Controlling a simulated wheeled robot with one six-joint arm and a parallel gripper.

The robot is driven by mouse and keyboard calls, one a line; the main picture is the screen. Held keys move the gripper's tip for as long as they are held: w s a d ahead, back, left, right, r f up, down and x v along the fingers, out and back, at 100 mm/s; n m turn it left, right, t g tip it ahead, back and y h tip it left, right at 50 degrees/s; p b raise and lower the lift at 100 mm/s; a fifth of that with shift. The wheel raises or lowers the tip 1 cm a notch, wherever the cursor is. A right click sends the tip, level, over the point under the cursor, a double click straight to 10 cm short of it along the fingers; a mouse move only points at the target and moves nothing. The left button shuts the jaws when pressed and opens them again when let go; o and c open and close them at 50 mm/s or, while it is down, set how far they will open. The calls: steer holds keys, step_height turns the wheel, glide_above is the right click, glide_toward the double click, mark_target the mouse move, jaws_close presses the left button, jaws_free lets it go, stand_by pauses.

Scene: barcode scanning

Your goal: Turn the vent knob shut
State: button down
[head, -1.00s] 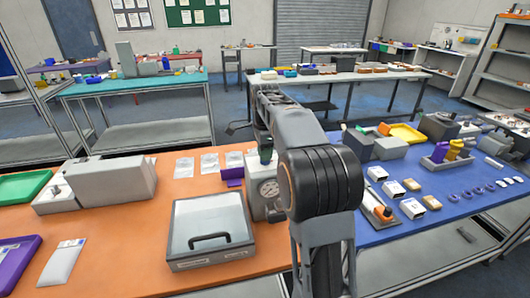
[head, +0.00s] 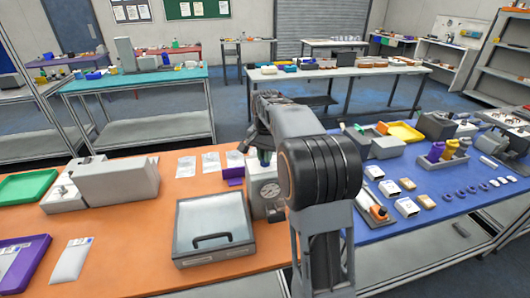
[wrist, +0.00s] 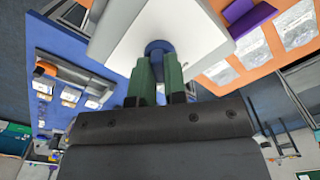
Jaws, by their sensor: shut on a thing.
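A pale grey box (head: 266,205) stands on the orange table, partly behind my arm. A round slotted vent disc (head: 269,189) shows on its front. In the wrist view the box's white face (wrist: 203,38) fills the upper middle, with a dark blue knob (wrist: 158,46) on it. My gripper (wrist: 158,63) has green fingers, which are shut on the knob from both sides. In the head view my gripper (head: 265,156) points down onto the top of the box. The knob is hidden there behind the fingers and arm.
A grey case with a clear lid (head: 213,222) stands close to the left of the box. A purple holder (head: 232,173) and flat pale packets (head: 211,161) lie behind. The blue table (head: 440,222) on the right holds small boxes and bottles.

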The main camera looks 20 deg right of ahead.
steer(key=n+p, duration=0.1)
steer(key=n, duration=0.3)
steer(key=shift+n+p, duration=0.4)
steer(key=shift+n, duration=1.7)
steer(key=c, duration=1.2)
jaws_free()
steer(key=shift+o, duration=0.2)
step_height(320, 180, up, 14)
steer(key=shift+f, duration=0.1)
